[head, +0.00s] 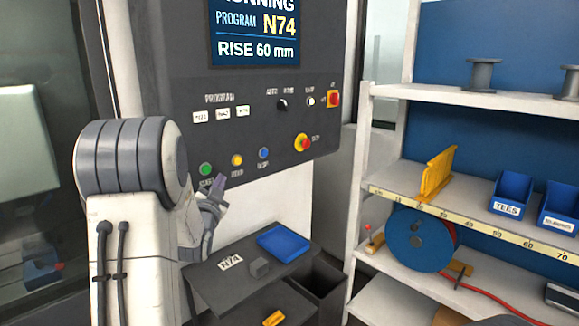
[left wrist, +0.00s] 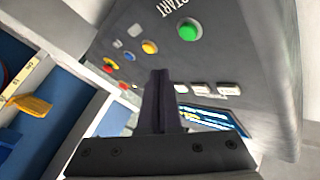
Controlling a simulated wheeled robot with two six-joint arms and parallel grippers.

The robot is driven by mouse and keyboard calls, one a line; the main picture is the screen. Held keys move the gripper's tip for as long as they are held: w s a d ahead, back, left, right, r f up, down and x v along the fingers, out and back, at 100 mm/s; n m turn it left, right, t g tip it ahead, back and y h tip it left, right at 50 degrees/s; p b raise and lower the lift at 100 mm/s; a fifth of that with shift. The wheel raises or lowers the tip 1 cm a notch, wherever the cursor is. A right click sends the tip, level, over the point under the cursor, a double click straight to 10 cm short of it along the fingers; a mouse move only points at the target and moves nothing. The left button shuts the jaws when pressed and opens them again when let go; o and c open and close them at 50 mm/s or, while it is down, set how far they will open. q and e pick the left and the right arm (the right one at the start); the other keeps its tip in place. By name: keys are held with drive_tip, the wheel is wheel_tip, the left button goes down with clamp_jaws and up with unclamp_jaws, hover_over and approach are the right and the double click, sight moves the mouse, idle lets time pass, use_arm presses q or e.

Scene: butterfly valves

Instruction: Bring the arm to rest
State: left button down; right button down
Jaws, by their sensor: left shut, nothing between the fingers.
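My left gripper (head: 218,186) is shut and empty, just in front of the lower edge of the machine's control panel (head: 262,118), right of the green START button (head: 206,169) and below the yellow button (head: 237,160). In the left wrist view the closed fingers (left wrist: 158,100) point at the panel, with the green button (left wrist: 188,30) above and right of them. I cannot tell whether the fingertips touch the panel. My left arm (head: 135,180) rises at the left of the head view. My right gripper is not in view.
The panel screen (head: 255,30) reads program N74, RISE 60 mm. A white shelf (head: 480,95) with blue bins (head: 511,190) and a cable reel (head: 415,240) stands at the right.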

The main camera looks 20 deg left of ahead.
use_arm(q)
drive_tip(key=w+d+f+g+h+b, duration=0.1)
drive_tip(key=d+f+g+h, duration=0.2)
drive_tip(key=d, duration=0.7)
drive_tip(key=w+d+f+g+h+b, duration=0.1)
drive_tip(key=d+f+h, duration=0.3)
drive_tip(key=d, duration=0.6)
drive_tip(key=s+d+f+m+g+h+b, duration=0.1)
drive_tip(key=s+d+f+g, duration=0.3)
drive_tip(key=d, duration=0.3)
drive_tip(key=s+d+f+m+g+h, duration=0.1)
drive_tip(key=s+d+f+g, duration=0.1)
drive_tip(key=s+d+f, duration=0.4)
drive_tip(key=s+d+f+m+g, duration=0.1)
drive_tip(key=s+d+g, duration=0.3)
drive_tip(key=s, duration=0.9)
drive_tip(key=s+d+f+m+g+b, duration=0.1)
drive_tip(key=s+d+g, duration=0.3)
drive_tip(key=s, duration=0.9)
drive_tip(key=shift+s+d+f+y+b, duration=0.15)
drive_tip(key=shift+f+y+b, duration=0.15)
idle(1.8)
